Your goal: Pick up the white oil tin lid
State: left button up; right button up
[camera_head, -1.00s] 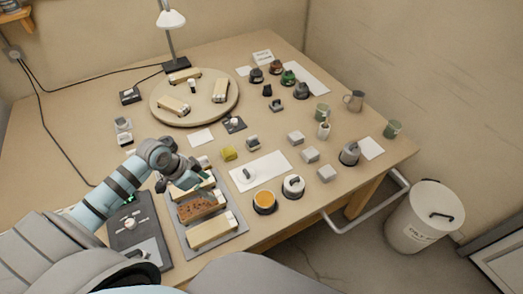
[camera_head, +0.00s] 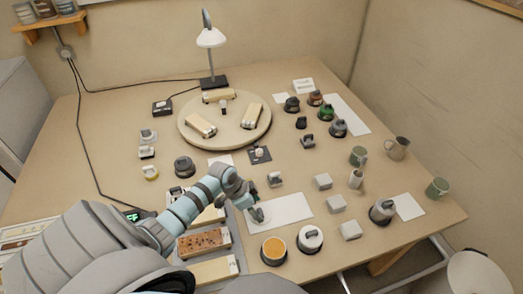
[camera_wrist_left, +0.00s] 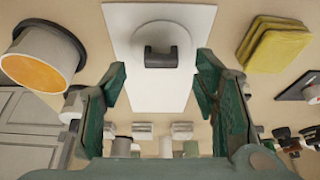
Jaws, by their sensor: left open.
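The white oil tin lid (camera_wrist_left: 160,38) lies on a white sheet (camera_wrist_left: 190,88) in the left wrist view, its dark grey handle facing up. My left gripper (camera_wrist_left: 161,66) is open, with its green fingers on either side of the view and the lid ahead between them. I see no contact with the lid. In the head view the gripper (camera_head: 252,208) is over the left end of the white sheet (camera_head: 288,208), and it mostly hides the lid. My right gripper is not in view.
An open tin with orange contents (camera_head: 273,251) and a white-topped tin (camera_head: 310,240) stand in front of the sheet. Grey blocks (camera_head: 322,181) stand to the right. A tray with a brown block (camera_head: 204,242) is under my arm.

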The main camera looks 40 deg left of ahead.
aim_at(260, 212)
pick_arm(q)
jog(key=x, duration=0.3)
jog(key=shift+w+f+b, duration=0.1)
jog(key=shift+w+b, duration=0.1)
jog(key=shift+b, duration=0.15)
jog(key=shift+s, duration=0.15)
jog(key=shift+c, duration=0.7)
jog(key=c, duration=0.8)
